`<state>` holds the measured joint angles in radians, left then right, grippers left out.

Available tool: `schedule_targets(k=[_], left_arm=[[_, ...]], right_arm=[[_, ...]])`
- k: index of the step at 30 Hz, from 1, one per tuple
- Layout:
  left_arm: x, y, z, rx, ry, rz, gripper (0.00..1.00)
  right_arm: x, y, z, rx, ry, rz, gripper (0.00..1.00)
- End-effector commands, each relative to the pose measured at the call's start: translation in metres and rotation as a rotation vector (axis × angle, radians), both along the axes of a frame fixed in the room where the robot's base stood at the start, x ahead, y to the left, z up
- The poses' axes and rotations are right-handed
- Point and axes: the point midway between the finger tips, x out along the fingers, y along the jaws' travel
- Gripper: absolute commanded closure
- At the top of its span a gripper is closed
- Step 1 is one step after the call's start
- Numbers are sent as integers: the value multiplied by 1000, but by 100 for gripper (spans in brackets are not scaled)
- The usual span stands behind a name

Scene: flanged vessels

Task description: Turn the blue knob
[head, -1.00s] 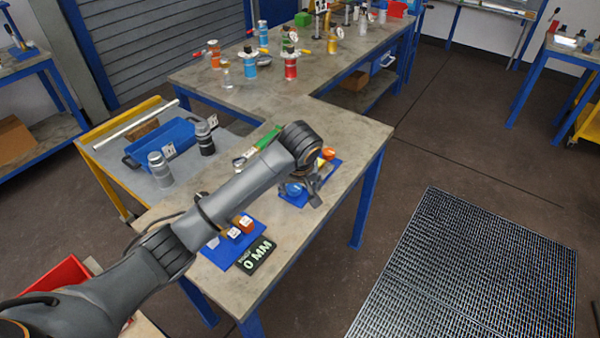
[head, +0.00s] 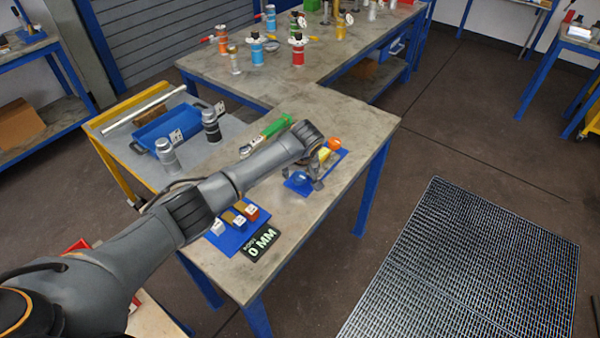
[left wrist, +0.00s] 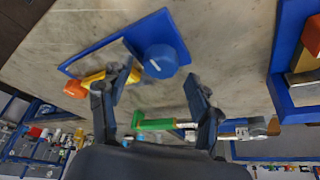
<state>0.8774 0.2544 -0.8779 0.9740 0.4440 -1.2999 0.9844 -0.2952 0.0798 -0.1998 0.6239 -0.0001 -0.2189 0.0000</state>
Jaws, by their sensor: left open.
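The blue knob (head: 299,178) sits at the near end of a blue plate (head: 338,158) on the workbench. A yellow part and an orange knob (head: 334,144) stand further along the same plate. My left gripper (head: 311,177) is over the plate, close to the blue knob. In the left wrist view the blue knob (left wrist: 162,58) shows a white mark and lies just beyond the open fingertips (left wrist: 160,73), between them in the picture. I cannot tell whether a finger touches it. The yellow part (left wrist: 97,77) is partly hidden behind one finger. My right gripper is out of view.
A second blue plate with small blocks (head: 228,238) and a black "0 MM" display (head: 262,243) lie nearer on the bench. A green-handled tool (head: 275,127) lies behind. A cart with a blue bin (head: 165,128) stands left. Several vessels stand at the back.

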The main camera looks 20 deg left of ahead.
Motion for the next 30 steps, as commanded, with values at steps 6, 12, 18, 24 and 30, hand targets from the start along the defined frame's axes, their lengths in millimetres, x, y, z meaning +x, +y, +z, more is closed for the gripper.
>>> schedule_targets(k=[6,12,18,24,30], left_arm=[[5,2,-13,0,0,-1,37],[6,3,-16,0,-1,-1,37],[6,2,-15,0,-1,-1,49],[6,3,-16,0,-1,-1,90],[6,3,-15,0,0,-7,92]], right_arm=[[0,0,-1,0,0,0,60],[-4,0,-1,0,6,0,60],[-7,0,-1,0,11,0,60],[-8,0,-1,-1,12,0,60],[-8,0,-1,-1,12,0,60]])
